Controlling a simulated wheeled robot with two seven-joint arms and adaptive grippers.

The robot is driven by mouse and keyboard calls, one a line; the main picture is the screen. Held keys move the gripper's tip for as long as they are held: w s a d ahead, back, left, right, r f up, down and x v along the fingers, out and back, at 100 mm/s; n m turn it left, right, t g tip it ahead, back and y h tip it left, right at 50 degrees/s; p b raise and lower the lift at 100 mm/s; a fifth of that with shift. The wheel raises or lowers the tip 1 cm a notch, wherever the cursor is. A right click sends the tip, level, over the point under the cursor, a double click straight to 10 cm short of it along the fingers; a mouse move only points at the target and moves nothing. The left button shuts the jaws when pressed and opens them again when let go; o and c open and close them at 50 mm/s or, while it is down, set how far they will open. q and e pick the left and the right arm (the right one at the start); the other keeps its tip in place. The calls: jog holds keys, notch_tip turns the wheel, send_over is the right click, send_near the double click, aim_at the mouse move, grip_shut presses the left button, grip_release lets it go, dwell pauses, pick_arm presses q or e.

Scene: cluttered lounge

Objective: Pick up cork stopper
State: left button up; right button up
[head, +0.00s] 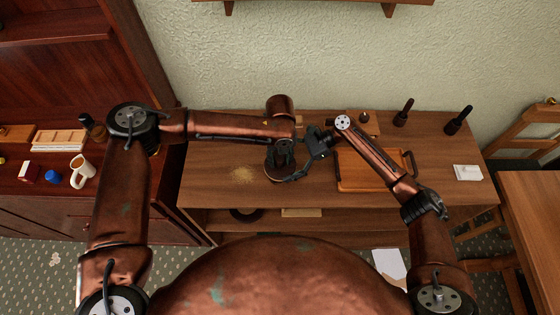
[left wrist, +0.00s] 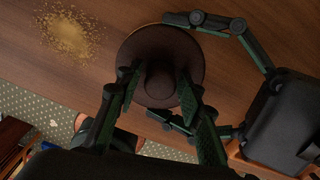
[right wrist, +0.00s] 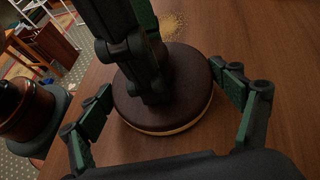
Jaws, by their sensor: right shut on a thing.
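The cork stopper appears to be a dark brown round disc with a pale lower edge (right wrist: 196,88) and a raised knob; it also shows in the left wrist view (left wrist: 132,52) and, partly hidden, in the head view (head: 269,172). My right gripper (right wrist: 162,80) is shut on the disc, one finger on each side of its rim. My left gripper (left wrist: 158,88) is over the disc, its fingers apart on either side of the knob. I cannot tell whether the disc rests on the table or is slightly raised.
The wooden table (head: 215,180) carries a patch of tan crumbs (head: 242,175) left of the disc. A wooden tray (head: 370,180) stands on the right, with two dark bottles (head: 404,112) behind and a white item (head: 467,172) at the right end. A mug (head: 82,170) stands on the left cabinet.

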aim_at(280, 159)
pick_arm(q)
jog(key=c, duration=0.6)
jog(key=shift+r, duration=0.1)
jog(key=shift+c, duration=0.2)
notch_tip(280, 159, up, 10)
jog(key=shift+f, duration=0.1)
